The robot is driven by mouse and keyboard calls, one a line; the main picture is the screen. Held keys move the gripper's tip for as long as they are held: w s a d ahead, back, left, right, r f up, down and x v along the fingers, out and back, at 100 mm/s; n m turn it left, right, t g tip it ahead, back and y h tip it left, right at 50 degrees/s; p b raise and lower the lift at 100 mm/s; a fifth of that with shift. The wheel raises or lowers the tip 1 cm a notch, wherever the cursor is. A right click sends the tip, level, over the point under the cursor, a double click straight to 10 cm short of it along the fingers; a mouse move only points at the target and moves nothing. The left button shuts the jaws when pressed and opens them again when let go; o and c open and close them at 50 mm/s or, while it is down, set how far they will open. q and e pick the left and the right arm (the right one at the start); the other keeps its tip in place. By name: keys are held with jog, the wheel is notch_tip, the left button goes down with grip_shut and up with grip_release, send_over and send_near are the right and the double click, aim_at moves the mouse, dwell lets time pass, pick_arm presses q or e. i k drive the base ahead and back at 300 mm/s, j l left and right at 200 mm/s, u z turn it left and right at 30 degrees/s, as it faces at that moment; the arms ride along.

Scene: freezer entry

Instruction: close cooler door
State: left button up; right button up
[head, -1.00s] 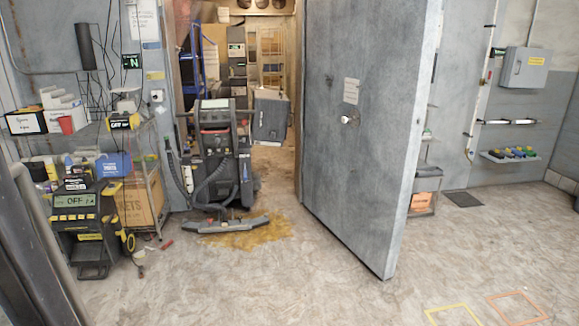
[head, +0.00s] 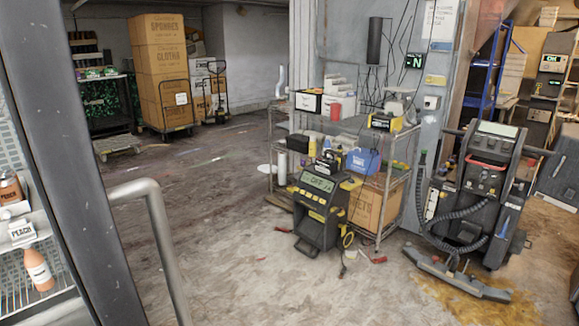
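A dark upright frame (head: 72,150), which looks like the edge of the cooler door, stands close at the left. A bent grey tubular bar (head: 163,235), which looks like its handle, reaches out to the right of the frame. Left of the frame, wire shelves (head: 40,275) hold peach-labelled bottles (head: 38,268). The rest of the door is cut off by the picture edge, so I cannot tell how far open it stands. Neither of my grippers is in view.
A yellow-black machine (head: 318,210) stands before a loaded wire rack (head: 395,190). A black floor-cleaning machine (head: 480,185) stands at the right by a yellow-brown puddle (head: 450,300). Stacked cartons (head: 162,70) stand at the back left. The floor (head: 240,265) in the middle is clear.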

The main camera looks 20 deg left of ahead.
aim_at(39, 78)
jog(key=i+u, duration=0.15)
jog(key=u, duration=0.3)
jog(key=i+l+u, duration=0.15)
jog(key=u, duration=0.3)
jog(key=i+l+u, duration=0.1)
jog(key=u, duration=0.3)
jog(key=i+l+u, duration=0.1)
jog(key=u, duration=0.35)
jog(key=l+u, duration=0.45)
jog(key=i+l+u, duration=0.2)
jog(key=u, duration=0.15)
